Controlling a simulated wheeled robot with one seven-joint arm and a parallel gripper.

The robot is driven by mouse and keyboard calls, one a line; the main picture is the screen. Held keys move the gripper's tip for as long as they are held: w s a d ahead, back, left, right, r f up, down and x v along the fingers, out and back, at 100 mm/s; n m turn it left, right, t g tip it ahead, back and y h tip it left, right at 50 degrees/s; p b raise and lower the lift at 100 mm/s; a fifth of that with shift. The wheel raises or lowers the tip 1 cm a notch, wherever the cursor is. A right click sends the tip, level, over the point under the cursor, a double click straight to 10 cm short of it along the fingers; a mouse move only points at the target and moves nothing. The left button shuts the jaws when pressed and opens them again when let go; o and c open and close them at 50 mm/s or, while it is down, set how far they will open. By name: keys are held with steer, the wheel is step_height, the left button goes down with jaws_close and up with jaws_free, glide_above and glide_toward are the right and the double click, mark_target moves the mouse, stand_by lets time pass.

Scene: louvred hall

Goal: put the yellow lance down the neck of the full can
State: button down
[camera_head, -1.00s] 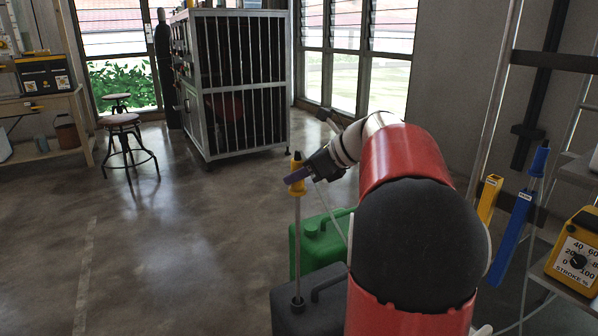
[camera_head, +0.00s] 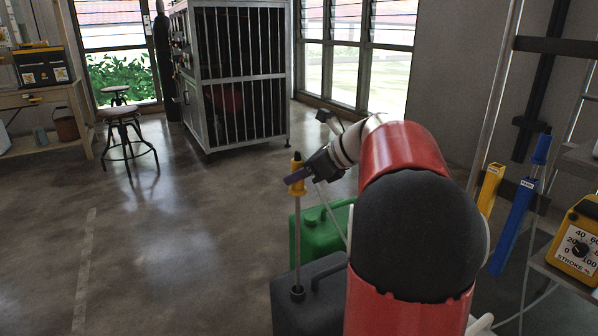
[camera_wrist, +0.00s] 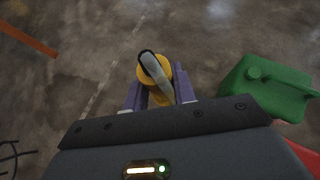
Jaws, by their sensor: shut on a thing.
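The yellow lance (camera_head: 297,172) stands upright with its yellow head up and its pale tube (camera_head: 298,240) running down to the neck of the dark grey can (camera_head: 318,290). The tube's lower end meets the neck; how deep it sits is hidden. My gripper (camera_head: 297,180), with purple fingers, is shut on the lance just below its top. In the wrist view the yellow head (camera_wrist: 155,72) shows between the fingers, with a hose leading off it. A green can (camera_head: 318,232) stands just behind the grey one. My red arm hides part of both cans.
A blue lance (camera_head: 520,215) and a yellow holder (camera_head: 489,190) are at the right, beside a yellow pump with a stroke dial (camera_head: 578,250). A barred metal cage (camera_head: 235,80) and a stool (camera_head: 124,135) stand farther back. The floor at left is clear.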

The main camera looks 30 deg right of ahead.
steer(key=b, duration=0.9)
glide_above(299, 265)
steer(key=shift+w+d+f, duration=0.1)
steer(key=shift+f, duration=4.1)
steer(key=shift+w+f, duration=0.1)
steer(key=shift+f, duration=4.1)
steer(key=shift+f+b, duration=0.4)
steer(key=shift+f, duration=4.85)
